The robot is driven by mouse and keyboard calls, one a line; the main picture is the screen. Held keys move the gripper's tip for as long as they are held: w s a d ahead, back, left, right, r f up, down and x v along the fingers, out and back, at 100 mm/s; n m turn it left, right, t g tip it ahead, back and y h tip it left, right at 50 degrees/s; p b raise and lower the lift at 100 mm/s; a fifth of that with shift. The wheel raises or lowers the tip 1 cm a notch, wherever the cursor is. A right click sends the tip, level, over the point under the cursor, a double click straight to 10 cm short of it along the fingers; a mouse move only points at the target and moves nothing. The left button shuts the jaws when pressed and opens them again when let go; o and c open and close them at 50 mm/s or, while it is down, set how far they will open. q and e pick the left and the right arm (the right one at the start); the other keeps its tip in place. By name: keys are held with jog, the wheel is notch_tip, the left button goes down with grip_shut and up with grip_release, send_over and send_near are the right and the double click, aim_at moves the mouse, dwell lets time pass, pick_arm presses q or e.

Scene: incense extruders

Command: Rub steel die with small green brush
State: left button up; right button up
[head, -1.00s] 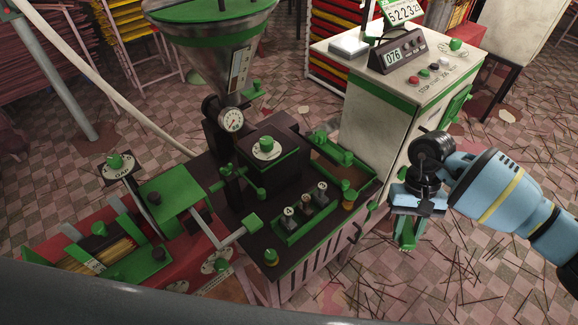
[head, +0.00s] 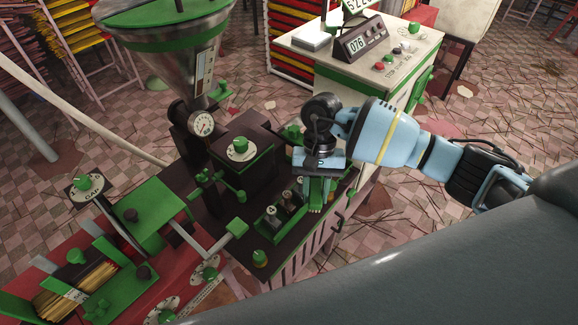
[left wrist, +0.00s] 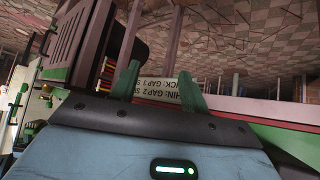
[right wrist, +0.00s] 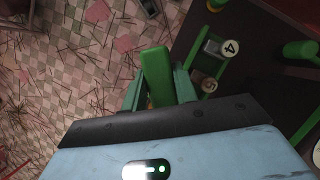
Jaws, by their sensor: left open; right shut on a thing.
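The small green brush shows as a green block (right wrist: 155,75) between the fingers of my right gripper (right wrist: 158,92), which is shut on it. In the head view my right gripper (head: 317,190) points down at the right end of a green die tray (head: 272,228), partly covering it. Short steel dies with number caps stand there; one marked 4 (right wrist: 228,47) and another die (right wrist: 208,85) show in the right wrist view, right of the brush. I cannot tell whether the brush touches a die. My left gripper (left wrist: 160,88) is open and empty before a printed label; the head view does not show it.
A dark block with a green dial (head: 240,148) and a hopper (head: 165,40) with a gauge stand left of the right gripper. A white control cabinet (head: 335,75) stands behind it. A red bench (head: 150,280) with green parts lies at lower left.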

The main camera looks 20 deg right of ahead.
jog(key=w+a+r+m+t+y, duration=0.2)
jog(key=w+a+r+m+t, duration=0.2)
jog(key=m, duration=1.1)
jog(key=shift+a+r+t+y, duration=0.25)
jog(key=shift+r+t+y, duration=0.2)
jog(key=shift+r, duration=0.35)
jog(key=shift+w, duration=0.1)
